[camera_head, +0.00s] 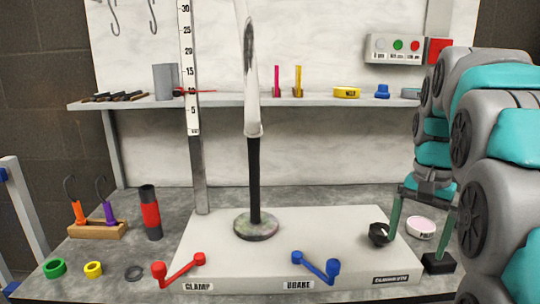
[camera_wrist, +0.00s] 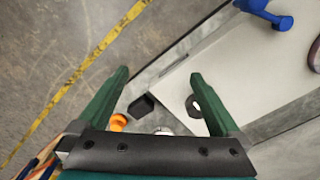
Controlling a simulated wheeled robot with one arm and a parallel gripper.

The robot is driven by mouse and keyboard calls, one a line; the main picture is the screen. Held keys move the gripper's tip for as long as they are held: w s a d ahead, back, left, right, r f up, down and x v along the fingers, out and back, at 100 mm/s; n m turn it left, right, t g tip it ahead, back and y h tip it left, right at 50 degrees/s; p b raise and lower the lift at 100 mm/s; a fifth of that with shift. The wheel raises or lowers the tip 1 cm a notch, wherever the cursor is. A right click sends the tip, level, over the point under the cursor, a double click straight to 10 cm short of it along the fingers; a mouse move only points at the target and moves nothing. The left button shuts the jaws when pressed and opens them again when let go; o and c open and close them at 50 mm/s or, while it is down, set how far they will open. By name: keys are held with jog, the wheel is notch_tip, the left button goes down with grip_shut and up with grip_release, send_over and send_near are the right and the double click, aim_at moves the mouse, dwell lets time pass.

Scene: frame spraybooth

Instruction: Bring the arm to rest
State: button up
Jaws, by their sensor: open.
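My gripper (camera_head: 415,238) hangs at the right end of the bench in the head view, with its green fingers pointing down. In the wrist view my gripper (camera_wrist: 158,76) has its two fingers spread wide, with nothing between the tips. A black ring-like part (camera_head: 379,235) is beside the left finger, and a black block (camera_head: 438,263) is near the right finger. Both also show in the wrist view, the ring (camera_wrist: 193,106) and the block (camera_wrist: 140,105). I cannot tell whether the fingers touch them. My arm fills the right side of the head view.
A white base plate (camera_head: 330,225) carries a red clamp lever (camera_head: 180,270), a blue brake lever (camera_head: 318,267) and a black post (camera_head: 254,180). A round labelled tin (camera_head: 421,228) is near my gripper. A shelf (camera_head: 225,101) crosses behind. Floor with a yellow line (camera_wrist: 75,75) lies beyond the bench edge.

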jog(key=s+a+f+n+g, duration=0.1)
jog(key=s+a+f+n, duration=0.3)
jog(key=s, duration=0.8)
jog(key=s+a+f+n, duration=0.4)
jog(key=s+a+f, duration=0.5)
jog(key=s+f, duration=0.4)
jog(key=shift+s+a+n+g+p, duration=0.2)
jog(key=shift+n+g+p, duration=0.1)
jog(key=shift+g+p, duration=0.1)
